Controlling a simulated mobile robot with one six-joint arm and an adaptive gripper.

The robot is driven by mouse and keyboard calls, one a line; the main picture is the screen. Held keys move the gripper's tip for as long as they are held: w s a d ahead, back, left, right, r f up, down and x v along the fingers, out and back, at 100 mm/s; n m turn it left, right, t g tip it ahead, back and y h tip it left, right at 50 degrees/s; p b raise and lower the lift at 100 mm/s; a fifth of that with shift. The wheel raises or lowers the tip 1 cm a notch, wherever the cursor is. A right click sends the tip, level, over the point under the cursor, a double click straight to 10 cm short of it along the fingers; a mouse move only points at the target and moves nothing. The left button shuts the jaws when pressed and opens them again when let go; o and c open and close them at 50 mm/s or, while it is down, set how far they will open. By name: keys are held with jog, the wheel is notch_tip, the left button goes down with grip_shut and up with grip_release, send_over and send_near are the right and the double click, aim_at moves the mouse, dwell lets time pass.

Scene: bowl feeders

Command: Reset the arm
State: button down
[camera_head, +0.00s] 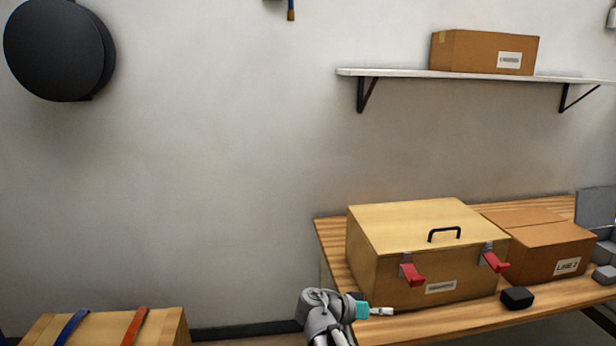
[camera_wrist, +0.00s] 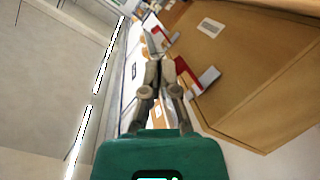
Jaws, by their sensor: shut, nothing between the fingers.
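My arm (camera_head: 322,304) rises from the bottom middle of the head view, bent, with a teal band near its end. My gripper (camera_head: 388,311) points right, low by the table's front left edge, in front of the wooden box. In the wrist view my gripper (camera_wrist: 159,70) has its fingers together with nothing between them. The closed wooden box (camera_head: 425,262) has a black handle on its lid and two red latches on its front. The box also shows on the right of the wrist view (camera_wrist: 262,75), apart from the fingers.
The wooden table (camera_head: 450,322) also holds a cardboard box (camera_head: 548,250), a small black block (camera_head: 517,298) and grey items at the right. A wooden crate (camera_head: 100,328) with blue and red straps stands lower left. A shelf (camera_head: 400,73) with a carton (camera_head: 470,52) is above.

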jog(key=s+a+f+n+g+y+p, duration=0.1)
jog(key=s+f+n+y+p, duration=0.5)
jog(key=y, duration=0.9)
jog(key=shift+s+a+n+g+p, duration=0.35)
jog(key=shift+s+n+g+p, duration=0.2)
jog(key=shift+n+g, duration=0.2)
jog(key=shift+f, duration=0.1)
dwell(0.5)
